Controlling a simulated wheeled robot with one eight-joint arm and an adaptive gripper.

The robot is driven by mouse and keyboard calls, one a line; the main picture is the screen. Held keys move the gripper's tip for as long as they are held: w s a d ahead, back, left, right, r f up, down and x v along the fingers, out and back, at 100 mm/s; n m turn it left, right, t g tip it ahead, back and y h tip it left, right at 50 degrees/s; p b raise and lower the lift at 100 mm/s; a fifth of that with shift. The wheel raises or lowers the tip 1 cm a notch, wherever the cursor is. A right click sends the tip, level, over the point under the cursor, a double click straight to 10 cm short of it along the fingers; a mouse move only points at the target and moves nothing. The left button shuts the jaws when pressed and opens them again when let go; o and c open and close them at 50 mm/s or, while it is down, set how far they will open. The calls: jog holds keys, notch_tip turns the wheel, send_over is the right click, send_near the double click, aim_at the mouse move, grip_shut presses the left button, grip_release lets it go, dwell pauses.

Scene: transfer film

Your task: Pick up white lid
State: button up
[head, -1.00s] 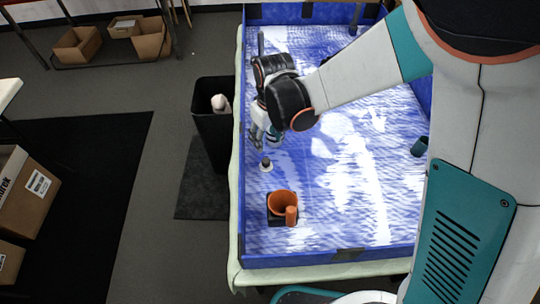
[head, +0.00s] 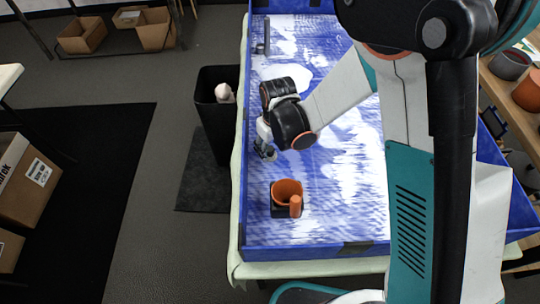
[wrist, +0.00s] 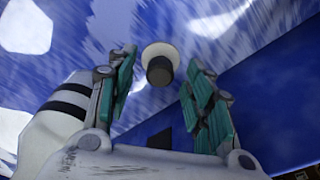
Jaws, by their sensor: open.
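The white lid (wrist: 149,50), a small round disc with a dark knob, lies on the blue and white surface in the wrist view. My gripper (wrist: 159,72) is open, with a teal-padded finger on each side of the lid's knob in that view. I cannot tell how far the fingertips are from the lid. In the head view my gripper (head: 265,152) points down low over the left side of the blue-walled table. There the lid is hidden by the gripper or too small to make out.
An orange cup (head: 287,187) stands on a dark base in front of the gripper, with an orange cylinder (head: 296,206) beside it. The blue left wall (head: 241,190) is close to the gripper. A black bin (head: 218,120) stands outside it.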

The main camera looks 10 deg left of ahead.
jog(key=shift+w+a+f, duration=0.15)
jog(key=shift+f, duration=0.75)
jog(key=shift+r, duration=0.1)
jog(key=c, duration=1)
jog(key=shift+o, duration=0.2)
jog(key=shift+r, duration=0.1)
